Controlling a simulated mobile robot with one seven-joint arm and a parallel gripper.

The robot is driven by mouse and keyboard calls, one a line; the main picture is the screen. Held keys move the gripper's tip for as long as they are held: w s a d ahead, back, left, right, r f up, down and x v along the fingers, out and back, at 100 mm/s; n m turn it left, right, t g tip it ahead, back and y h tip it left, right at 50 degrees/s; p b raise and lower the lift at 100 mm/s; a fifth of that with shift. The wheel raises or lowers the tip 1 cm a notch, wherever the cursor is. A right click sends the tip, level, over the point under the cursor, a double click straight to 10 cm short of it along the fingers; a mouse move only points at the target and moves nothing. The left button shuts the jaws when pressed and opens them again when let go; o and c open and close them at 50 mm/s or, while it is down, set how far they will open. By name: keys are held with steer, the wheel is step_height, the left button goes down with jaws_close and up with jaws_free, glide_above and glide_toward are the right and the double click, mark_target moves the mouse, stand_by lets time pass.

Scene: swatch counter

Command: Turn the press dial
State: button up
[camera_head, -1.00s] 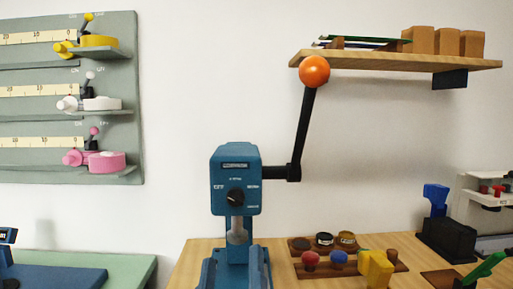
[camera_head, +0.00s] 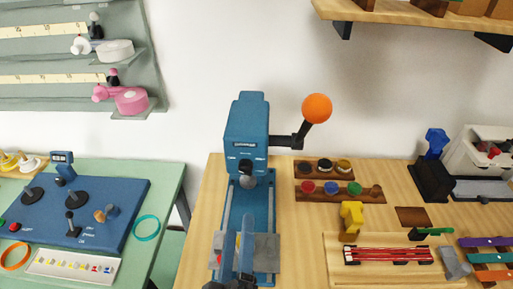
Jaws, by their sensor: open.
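The blue press (camera_head: 247,118) stands on the wooden counter in the middle of the view. Its dial is a small black knob (camera_head: 246,166) low on the front of the press head, seen from above and foreshortened. Its pointer setting is too small to read. A black lever arm with an orange ball (camera_head: 317,108) sticks out to the right of the head. What looks like my gripper (camera_head: 236,238) shows at the bottom, over the press base (camera_head: 264,205), with its blue fingers apart. It is well below the dial and does not touch it.
A rack with colored knobs (camera_head: 330,197) and a yellow block (camera_head: 351,214) lie right of the press. A green table (camera_head: 160,180) with a blue panel (camera_head: 130,205) is at left. A shelf (camera_head: 380,12) hangs at upper right.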

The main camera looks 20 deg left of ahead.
mark_target(245, 168)
steer(key=p+x, duration=0.2)
steer(key=x, duration=1)
steer(key=shift+w, duration=0.35)
steer(key=shift+a, duration=0.1)
jaws_close()
